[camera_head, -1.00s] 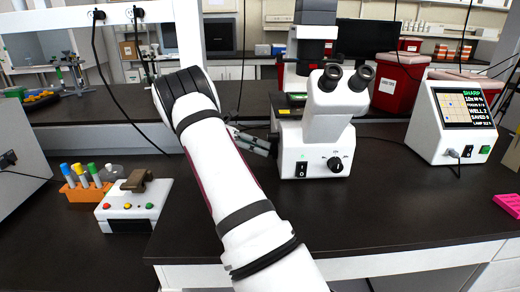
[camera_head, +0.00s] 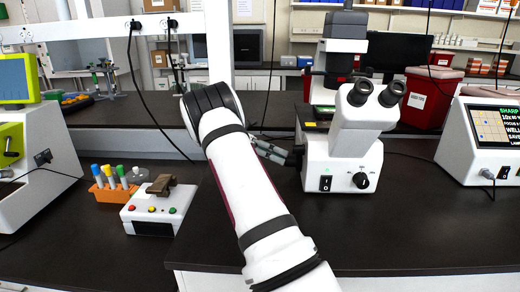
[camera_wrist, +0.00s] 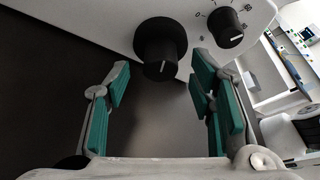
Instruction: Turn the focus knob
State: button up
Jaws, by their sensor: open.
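The white microscope (camera_head: 341,150) stands on the dark bench right of centre in the head view. In the wrist view, a large black round knob (camera_wrist: 160,48) with a white mark sticks out from its white body. A smaller black dial (camera_wrist: 229,25) with printed marks around it is to the right; the front dial also shows in the head view (camera_head: 361,180). My gripper (camera_wrist: 158,88) is open and empty, its green-padded fingers pointing toward the large knob, which lies ahead between them. Any contact is not clear. In the head view my gripper (camera_head: 276,152) is at the microscope's left side.
A white box with colored buttons (camera_head: 150,208) and an orange rack of tubes (camera_head: 108,192) stand left of my arm. A monitor unit (camera_head: 490,140) is at the right, and a red bin (camera_head: 430,97) behind the microscope. The dark bench (camera_head: 420,220) is clear in front.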

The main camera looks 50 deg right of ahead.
jog(key=shift+v, duration=4.8)
